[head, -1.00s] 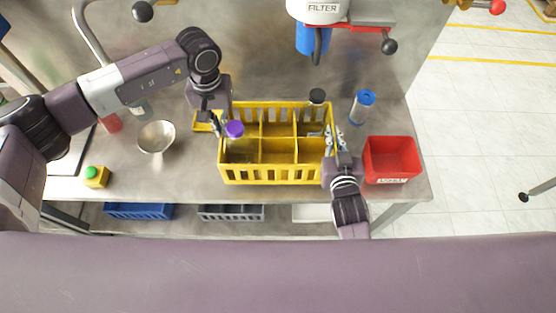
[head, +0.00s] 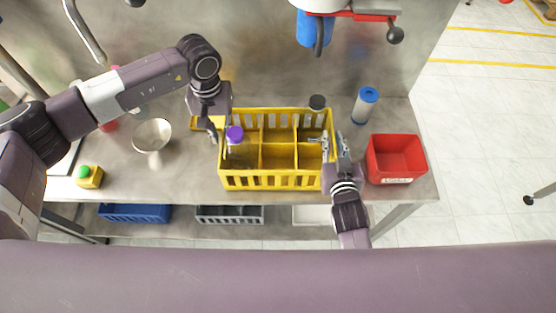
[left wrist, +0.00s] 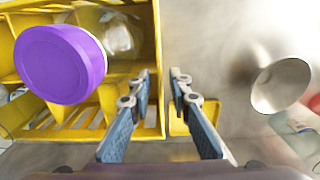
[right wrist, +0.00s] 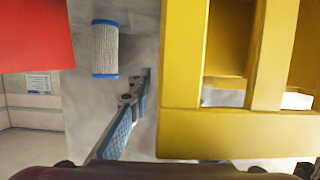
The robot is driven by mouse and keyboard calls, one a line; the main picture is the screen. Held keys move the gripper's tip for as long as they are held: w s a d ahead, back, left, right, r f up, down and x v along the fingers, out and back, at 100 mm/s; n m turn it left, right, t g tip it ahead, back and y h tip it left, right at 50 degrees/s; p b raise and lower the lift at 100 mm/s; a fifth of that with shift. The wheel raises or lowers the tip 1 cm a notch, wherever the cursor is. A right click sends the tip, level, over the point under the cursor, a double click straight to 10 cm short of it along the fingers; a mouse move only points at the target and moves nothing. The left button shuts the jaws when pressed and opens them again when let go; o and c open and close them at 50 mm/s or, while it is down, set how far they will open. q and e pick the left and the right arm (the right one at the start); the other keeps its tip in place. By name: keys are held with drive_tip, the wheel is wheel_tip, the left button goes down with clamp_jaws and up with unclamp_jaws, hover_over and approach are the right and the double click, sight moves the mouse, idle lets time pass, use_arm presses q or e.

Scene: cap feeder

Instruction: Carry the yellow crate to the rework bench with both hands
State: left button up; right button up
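The yellow crate (head: 270,181), with several compartments, stands on the metal bench. A purple-capped bottle (head: 235,136) stands in its left part and a dark-capped one (head: 317,103) at its back right. My left gripper (head: 212,134) is at the crate's left side. In the left wrist view its fingers (left wrist: 162,85) are apart, with the crate's left wall near the gap. My right gripper (head: 334,146) is at the right wall. In the right wrist view, one finger (right wrist: 132,105) is outside the wall with a gap; the crate hides most of the other. I cannot identify the rework bench.
A red bin (head: 397,178) stands close right of my right gripper, with a blue-ended cylinder (head: 364,106) behind it. A metal bowl (head: 152,135) and a yellow block with a green button (head: 88,177) are left. Open floor (head: 480,130) lies right of the bench.

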sight(335, 151)
use_arm(q)
drive_tip(key=shift+r, duration=0.2)
wheel_tip(335, 151, up, 8)
drive_tip(key=shift+f, duration=0.2)
use_arm(e)
drive_tip(key=shift+s, duration=0.1)
drive_tip(key=v, duration=0.7)
drive_tip(key=shift+s+r, duration=0.1)
drive_tip(key=shift+s, duration=0.05)
drive_tip(key=shift+r, duration=0.1)
idle(0.4)
